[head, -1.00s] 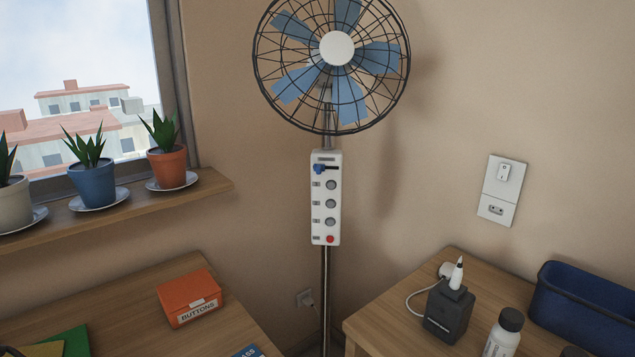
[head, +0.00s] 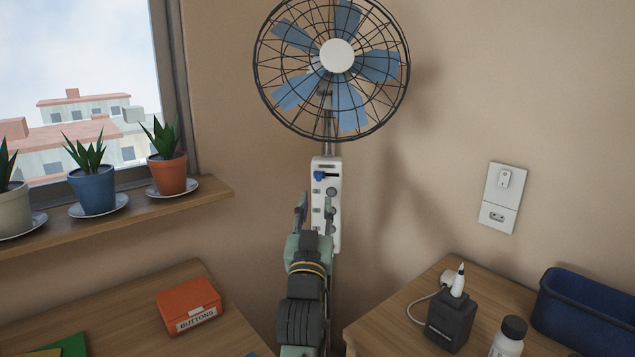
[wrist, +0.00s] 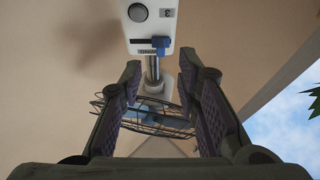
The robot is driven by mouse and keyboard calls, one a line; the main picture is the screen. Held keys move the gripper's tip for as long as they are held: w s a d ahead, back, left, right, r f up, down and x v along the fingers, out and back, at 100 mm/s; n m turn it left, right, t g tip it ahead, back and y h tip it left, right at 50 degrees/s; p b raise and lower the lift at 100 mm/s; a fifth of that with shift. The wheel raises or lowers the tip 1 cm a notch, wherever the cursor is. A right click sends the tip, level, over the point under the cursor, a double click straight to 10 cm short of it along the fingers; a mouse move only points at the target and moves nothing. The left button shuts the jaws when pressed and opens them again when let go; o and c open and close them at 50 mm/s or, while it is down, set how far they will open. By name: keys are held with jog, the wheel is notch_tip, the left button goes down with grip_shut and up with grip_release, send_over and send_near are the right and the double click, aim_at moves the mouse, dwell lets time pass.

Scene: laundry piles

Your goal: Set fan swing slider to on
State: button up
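The white control panel (head: 336,182) hangs on the pole of the standing fan (head: 336,56). Its swing slider, a blue knob (head: 319,175), sits at the left end of a dark horizontal slot near the panel's top. In the wrist view, which looks upside down, the blue knob (wrist: 160,43) is at the slot's right end, beside a small label. My gripper (head: 315,204) is open and empty, in front of the panel and below the knob in the head view. The fingers (wrist: 157,80) are apart from the knob. My gripper hides part of the lower panel.
Potted plants stand on the window shelf (head: 130,212) at left. An orange box (head: 188,300) lies on the left table. A dark device (head: 450,320), a bottle (head: 508,337) and a blue bin (head: 585,310) are on the right table. Bare wall flanks the pole.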

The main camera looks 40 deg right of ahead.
aim_at(319, 181)
jog(key=p+x, duration=0.1)
jog(key=x, duration=0.6)
jog(key=shift+r+p, duration=0.1)
jog(key=shift+p, duration=0.25)
jog(key=shift+c, duration=0.5)
grip_shut()
